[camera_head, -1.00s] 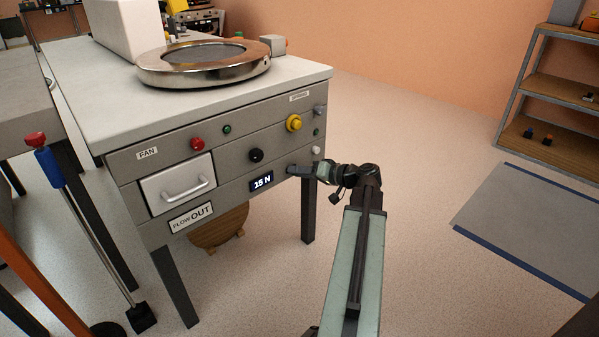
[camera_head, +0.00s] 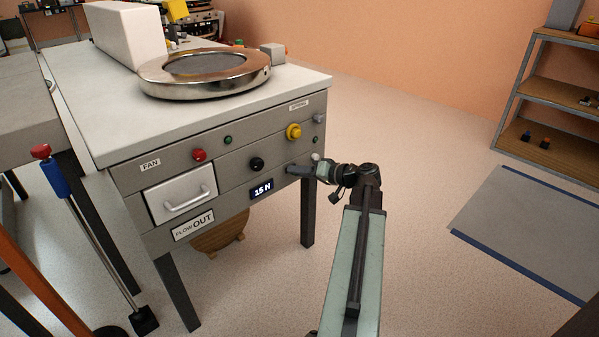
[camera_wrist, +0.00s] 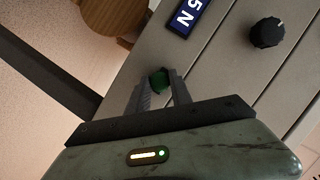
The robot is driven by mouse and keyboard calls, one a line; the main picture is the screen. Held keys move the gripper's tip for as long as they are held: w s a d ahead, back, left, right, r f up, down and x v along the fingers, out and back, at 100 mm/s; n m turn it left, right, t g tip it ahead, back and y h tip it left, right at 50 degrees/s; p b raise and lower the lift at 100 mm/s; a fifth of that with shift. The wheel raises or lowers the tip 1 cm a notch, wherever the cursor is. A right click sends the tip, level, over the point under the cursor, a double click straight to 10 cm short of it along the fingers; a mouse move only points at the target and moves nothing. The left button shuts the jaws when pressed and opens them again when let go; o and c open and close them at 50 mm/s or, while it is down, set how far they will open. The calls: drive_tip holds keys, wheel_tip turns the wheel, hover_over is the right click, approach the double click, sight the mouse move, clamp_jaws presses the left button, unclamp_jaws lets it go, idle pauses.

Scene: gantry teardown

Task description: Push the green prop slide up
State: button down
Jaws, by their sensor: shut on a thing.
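In the head view, my gripper (camera_head: 292,169) reaches the lower right of the bench front, just right of the "15 N" display (camera_head: 262,189). The green piece is hidden there by my gripper. How far it sits along its travel cannot be told.
The bench front also bears a black knob (camera_head: 256,164), a red button (camera_head: 199,155), a yellow knob (camera_head: 293,131) and a white drawer (camera_head: 181,193). A metal ring (camera_head: 205,72) lies on top. Floor to the right is open up to a grey mat (camera_head: 530,230).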

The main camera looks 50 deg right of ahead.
wheel_tip(320, 180, up, 4)
drive_tip(key=shift+f+p, duration=0.2)
drive_tip(key=shift+p, duration=0.8)
drive_tip(key=shift+d+f, duration=0.1)
drive_tip(key=shift+f, duration=0.05)
drive_tip(key=c, duration=1.1)
unclamp_jaws()
drive_tip(key=shift+c, duration=0.2)
drive_tip(key=p, duration=0.2)
approach(288, 162)
drive_tip(key=s, duration=0.2)
drive_tip(key=shift+d, duration=0.3)
